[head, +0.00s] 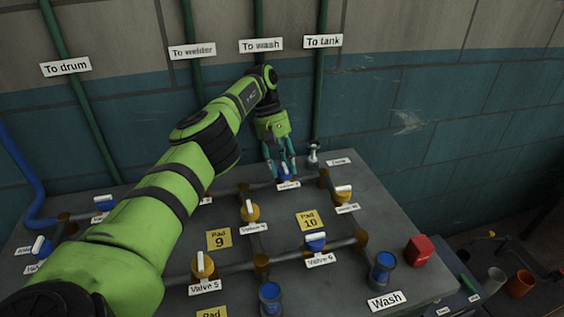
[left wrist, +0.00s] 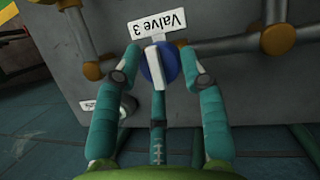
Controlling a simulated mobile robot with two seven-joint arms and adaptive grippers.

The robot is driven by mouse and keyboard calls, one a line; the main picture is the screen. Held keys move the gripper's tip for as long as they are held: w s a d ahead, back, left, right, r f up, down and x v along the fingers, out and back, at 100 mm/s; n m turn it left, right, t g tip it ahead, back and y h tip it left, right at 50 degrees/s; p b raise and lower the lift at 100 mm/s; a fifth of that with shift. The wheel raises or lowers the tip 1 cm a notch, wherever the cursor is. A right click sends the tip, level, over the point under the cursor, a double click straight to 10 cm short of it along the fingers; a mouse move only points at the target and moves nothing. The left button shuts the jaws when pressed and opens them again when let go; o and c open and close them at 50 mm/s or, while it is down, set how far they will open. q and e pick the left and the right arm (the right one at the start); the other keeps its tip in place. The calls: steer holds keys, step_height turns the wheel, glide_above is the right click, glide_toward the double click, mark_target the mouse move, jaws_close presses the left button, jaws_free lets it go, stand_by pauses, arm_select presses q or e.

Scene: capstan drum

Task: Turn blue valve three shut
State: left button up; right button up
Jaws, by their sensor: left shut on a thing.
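Blue valve three (left wrist: 160,64) shows in the left wrist view as a round blue body with a white bar handle (left wrist: 157,70). Its label, "Valve 3" (left wrist: 157,29), is upside down there. My left gripper (left wrist: 160,62) has its teal fingers around the valve, one on each side, shut on it. The handle lies roughly in line with the fingers in the wrist view. My right gripper is not in view.
The grey table (head: 385,215) carries brown-jointed pipes, other blue valves such as valve 6 (head: 316,242), and yellow valves such as valve 5 (head: 203,266). A red block (head: 419,250) sits near the right edge. A small grey fitting (head: 313,154) stands just right of my left gripper.

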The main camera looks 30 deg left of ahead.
arm_select(q)
steer(key=shift+s+d+f, duration=0.1)
steer(key=shift+s+f, duration=0.1)
steer(key=shift+f, duration=0.05)
stand_by(0.3)
steer(key=o, duration=1.1)
steer(key=shift+r, duration=0.2)
steer(key=shift+f, duration=0.2)
